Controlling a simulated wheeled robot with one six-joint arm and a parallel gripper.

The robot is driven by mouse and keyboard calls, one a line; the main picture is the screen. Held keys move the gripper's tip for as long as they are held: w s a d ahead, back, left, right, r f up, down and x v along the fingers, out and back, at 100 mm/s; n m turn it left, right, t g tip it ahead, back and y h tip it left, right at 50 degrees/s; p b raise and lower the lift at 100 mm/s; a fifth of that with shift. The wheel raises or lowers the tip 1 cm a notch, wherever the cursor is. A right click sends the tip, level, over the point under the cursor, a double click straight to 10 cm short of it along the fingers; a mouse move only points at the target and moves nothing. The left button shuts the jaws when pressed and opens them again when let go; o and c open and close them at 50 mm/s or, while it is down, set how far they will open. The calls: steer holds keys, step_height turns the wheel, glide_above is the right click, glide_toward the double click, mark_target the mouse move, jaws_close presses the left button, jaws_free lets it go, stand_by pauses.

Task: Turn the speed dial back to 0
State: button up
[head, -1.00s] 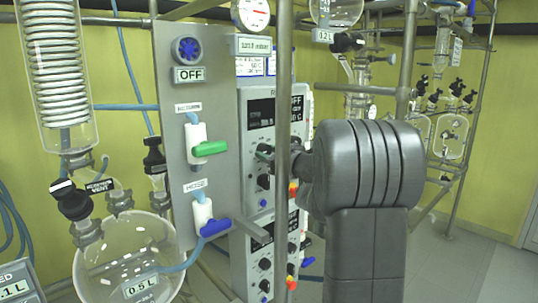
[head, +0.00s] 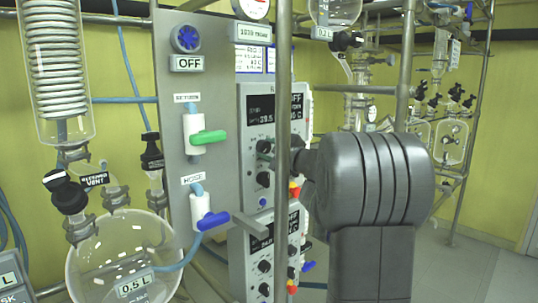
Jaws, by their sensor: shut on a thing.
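The upper grey control unit (head: 256,104) stands behind the metal panel, with a dark display and black knobs on its front. The display seems to read 39.5 on the left and OFF on the right. My gripper (head: 266,158) reaches in from the right, behind the upright pole, and is shut on the upper dial (head: 263,147) of this unit. The fingers and the pole hide part of the dial, so its pointer cannot be read. A second black knob (head: 263,179) sits just below the gripper, apart from it.
An upright pole (head: 284,120) stands close in front of my wrist. The panel (head: 222,85) at left carries a green-handled valve (head: 208,137) and a blue-handled valve (head: 213,220). A lower control unit (head: 250,270) is beneath. A glass flask (head: 105,265) stands lower left.

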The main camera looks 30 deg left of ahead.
steer(key=shift+n, duration=0.4)
steer(key=o, duration=1)
steer(key=b+v, duration=0.1)
steer(key=v, duration=1.3)
steer(key=shift+b, duration=0.35)
steer(key=shift+a, duration=0.2)
steer(key=p+x, duration=0.1)
steer(key=x, duration=1.2)
steer(key=shift+w+a+p, duration=0.25)
steer(key=shift+p, duration=0.05)
